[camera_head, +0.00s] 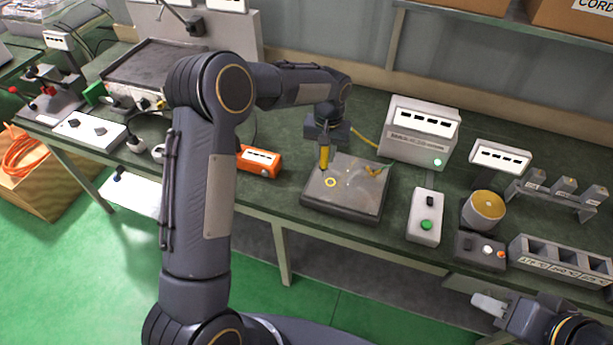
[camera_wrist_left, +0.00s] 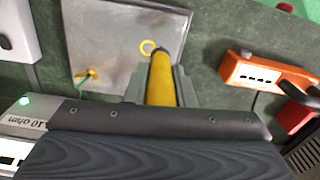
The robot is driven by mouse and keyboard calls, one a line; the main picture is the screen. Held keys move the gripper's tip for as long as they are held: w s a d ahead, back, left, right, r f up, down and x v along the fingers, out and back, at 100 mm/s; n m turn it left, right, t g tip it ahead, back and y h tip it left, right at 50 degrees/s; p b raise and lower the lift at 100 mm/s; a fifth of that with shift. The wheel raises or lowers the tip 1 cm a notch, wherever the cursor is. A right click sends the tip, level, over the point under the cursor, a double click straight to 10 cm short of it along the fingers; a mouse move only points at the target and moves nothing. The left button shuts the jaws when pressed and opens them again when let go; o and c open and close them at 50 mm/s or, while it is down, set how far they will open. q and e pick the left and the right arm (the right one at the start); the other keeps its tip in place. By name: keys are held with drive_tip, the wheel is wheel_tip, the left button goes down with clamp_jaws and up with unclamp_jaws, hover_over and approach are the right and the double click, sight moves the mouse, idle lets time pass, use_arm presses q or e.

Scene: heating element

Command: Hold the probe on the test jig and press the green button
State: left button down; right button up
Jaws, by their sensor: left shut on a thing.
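My left gripper (camera_head: 325,142) is shut on the yellow probe (camera_head: 324,157), which points down over the grey test jig (camera_head: 341,203). I cannot tell whether the tip touches the plate. The green button (camera_head: 427,225) is on a pale box (camera_head: 422,237) right of the jig. My right gripper (camera_head: 489,304) is at the lower right, off the bench's front edge and apart from the button; its finger gap is unclear.
A meter (camera_head: 419,133) with a lit green lamp stands behind the jig. An orange meter (camera_head: 259,161) is left of it. A yellow clip (camera_head: 375,171) sits on the jig's right side. A round cup (camera_head: 484,208), a small button box (camera_head: 480,250) and divided bin (camera_head: 560,262) crowd the right.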

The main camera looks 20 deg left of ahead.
use_arm(q)
drive_tip(key=shift+w+d+f, duration=0.25)
drive_tip(key=shift+w+f, duration=0.2)
drive_tip(key=shift+f, duration=0.2)
drive_tip(key=shift+w+d+f, duration=0.3)
drive_tip(key=shift+w+f, duration=0.15)
drive_tip(key=shift+f, duration=0.25)
drive_tip(key=shift+w+d+f, duration=0.25)
drive_tip(key=shift+w+f, duration=0.2)
drive_tip(key=shift+f, duration=0.2)
drive_tip(key=shift+f, duration=0.65)
idle(0.7)
use_arm(e)
drive_tip(key=shift+s, duration=0.1)
clamp_jaws()
use_arm(q)
drive_tip(key=shift+s, duration=0.1)
drive_tip(key=shift+f, duration=0.15)
idle(1.2)
